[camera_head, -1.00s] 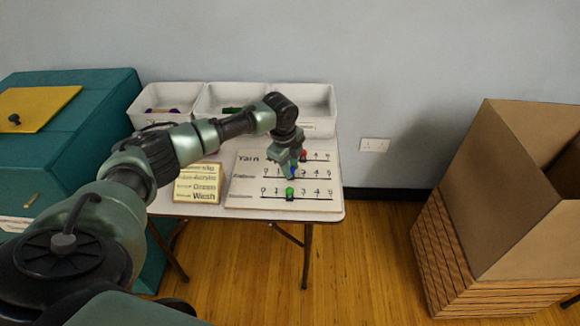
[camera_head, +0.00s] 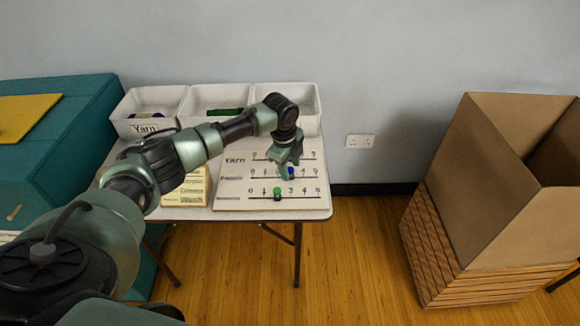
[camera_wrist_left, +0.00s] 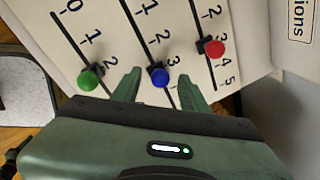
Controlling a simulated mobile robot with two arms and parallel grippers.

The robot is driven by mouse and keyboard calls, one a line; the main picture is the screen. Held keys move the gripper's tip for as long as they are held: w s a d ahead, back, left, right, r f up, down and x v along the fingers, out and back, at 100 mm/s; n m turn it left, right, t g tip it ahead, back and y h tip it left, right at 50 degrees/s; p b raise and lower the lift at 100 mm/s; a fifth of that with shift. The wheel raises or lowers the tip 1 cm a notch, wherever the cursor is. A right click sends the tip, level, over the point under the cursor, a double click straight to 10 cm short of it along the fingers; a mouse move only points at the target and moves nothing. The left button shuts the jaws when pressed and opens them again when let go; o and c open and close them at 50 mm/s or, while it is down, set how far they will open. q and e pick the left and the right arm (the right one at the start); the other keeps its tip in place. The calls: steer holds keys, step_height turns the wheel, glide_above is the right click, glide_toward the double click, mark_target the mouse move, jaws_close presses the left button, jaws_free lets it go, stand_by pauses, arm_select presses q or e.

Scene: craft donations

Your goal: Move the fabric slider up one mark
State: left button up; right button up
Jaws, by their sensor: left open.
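The slider board (camera_head: 235,192) lies on the table with three scales. The middle scale's slider has a blue knob (camera_head: 291,172), which I take for fabric; its row word is blurred. In the left wrist view this blue knob (camera_wrist_left: 160,77) is beside the 3. My left gripper (camera_head: 286,163) is open over the board, its fingertips on either side of the blue knob. A green knob (camera_wrist_left: 88,80) is beside the 2 on its scale. A red knob (camera_wrist_left: 214,47) is near the 3 on the Yarn scale; my gripper hides it in the head view.
White bins (camera_head: 216,98) stand behind the board, and a small text sign (camera_head: 186,190) is left of it. A teal chest (camera_head: 60,125) is at the left. A large cardboard box (camera_head: 505,185) stands at the right, with free floor between.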

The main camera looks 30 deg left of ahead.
arm_select(q)
step_height(320, 180, up, 8)
steer(key=s, duration=0.1)
steer(key=shift+s+f, duration=0.2)
stand_by(0.5)
